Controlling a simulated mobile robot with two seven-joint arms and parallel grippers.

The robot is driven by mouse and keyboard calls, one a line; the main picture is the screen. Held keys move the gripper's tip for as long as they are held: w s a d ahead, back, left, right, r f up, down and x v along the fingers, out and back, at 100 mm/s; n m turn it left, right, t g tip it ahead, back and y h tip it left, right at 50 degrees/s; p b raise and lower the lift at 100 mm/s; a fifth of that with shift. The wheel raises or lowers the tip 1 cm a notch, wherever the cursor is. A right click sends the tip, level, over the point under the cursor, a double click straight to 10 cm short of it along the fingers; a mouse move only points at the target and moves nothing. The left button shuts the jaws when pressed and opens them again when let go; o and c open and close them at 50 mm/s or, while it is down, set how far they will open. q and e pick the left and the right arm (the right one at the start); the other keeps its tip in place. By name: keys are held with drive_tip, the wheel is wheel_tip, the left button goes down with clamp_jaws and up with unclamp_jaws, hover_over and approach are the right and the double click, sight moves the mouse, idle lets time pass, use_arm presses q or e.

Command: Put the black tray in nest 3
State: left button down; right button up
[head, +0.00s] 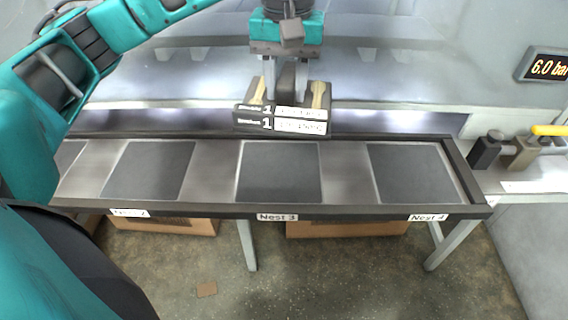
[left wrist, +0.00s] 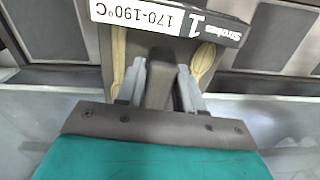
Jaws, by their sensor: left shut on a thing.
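Nest 3 (head: 278,175) is an empty dark grey square in the middle of the rack, in front of and below the tray. My right gripper is out of view.
The dark-rimmed rack (head: 350,209) also holds empty nest 2 (head: 150,170) to the left and empty nest 4 (head: 414,175) to the right. A pressure display (head: 548,66) and a yellow-handled valve (head: 550,130) are at the right. Cardboard boxes (head: 345,229) lie below.

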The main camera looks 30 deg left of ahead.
sight(279, 79)
use_arm(q)
drive_tip(key=r, duration=0.1)
drive_tip(key=r+n, duration=0.1)
drive_tip(key=shift+a+r, duration=0.4)
drive_tip(key=shift+s+a+r, duration=0.15)
drive_tip(key=shift+a+r, duration=0.05)
drive_tip(key=shift+r, duration=0.1)
wheel_tip(279, 79, down, 3)
drive_tip(key=shift+s+a+r+n+b, duration=0.1)
drive_tip(key=shift+n+b, duration=0.2)
drive_tip(key=shift+b, duration=0.25)
drive_tip(key=shift+f, duration=8.35)
